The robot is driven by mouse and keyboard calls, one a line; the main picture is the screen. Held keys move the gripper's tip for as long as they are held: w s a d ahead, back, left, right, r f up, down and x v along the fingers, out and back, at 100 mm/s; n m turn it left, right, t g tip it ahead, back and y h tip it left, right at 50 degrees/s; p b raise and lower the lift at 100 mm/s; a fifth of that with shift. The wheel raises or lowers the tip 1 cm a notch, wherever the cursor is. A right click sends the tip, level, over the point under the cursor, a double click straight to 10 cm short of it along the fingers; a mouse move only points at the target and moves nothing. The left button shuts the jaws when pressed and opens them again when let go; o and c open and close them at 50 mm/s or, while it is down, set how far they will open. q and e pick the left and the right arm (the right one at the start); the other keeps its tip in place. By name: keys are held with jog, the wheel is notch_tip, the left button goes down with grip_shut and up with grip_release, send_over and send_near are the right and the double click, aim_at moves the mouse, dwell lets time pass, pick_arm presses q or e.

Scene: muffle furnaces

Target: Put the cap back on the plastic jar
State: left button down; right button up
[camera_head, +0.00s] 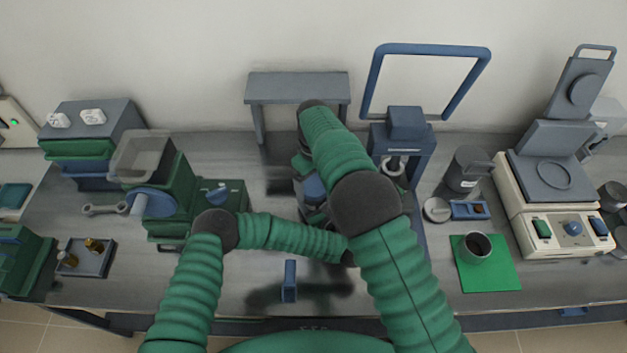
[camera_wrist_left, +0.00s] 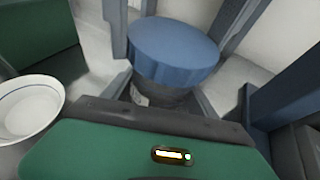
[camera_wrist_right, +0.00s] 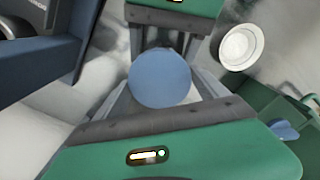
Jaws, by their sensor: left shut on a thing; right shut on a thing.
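In the left wrist view the cap (camera_wrist_left: 172,50) sits directly over the grey jar (camera_wrist_left: 160,96), roughly level. I cannot tell whether it is fully seated. My right gripper (camera_head: 308,178) is shut on the cap, one finger on each side of it. The right wrist view shows the cap (camera_wrist_right: 160,78) from above, hiding the jar. My left gripper (camera_wrist_left: 158,100) is shut on the jar below the cap. In the head view my right arm hides most of it.
A white dish (camera_wrist_right: 241,46) lies close by. A green machine (camera_head: 170,190) stands left, a blue press (camera_head: 404,140) right, and a grey shelf (camera_head: 297,87) behind. A small blue block (camera_head: 289,281) stands in front. A metal cup (camera_head: 475,248) sits on a green mat (camera_head: 505,275).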

jog(key=shift+c, duration=1.1)
jog(key=m, duration=0.5)
jog(key=shift+w+m, duration=0.1)
jog(key=shift+m, duration=0.3)
jog(key=m, duration=1.1)
jog(key=o, duration=1.5)
jog(key=shift+c, duration=0.2)
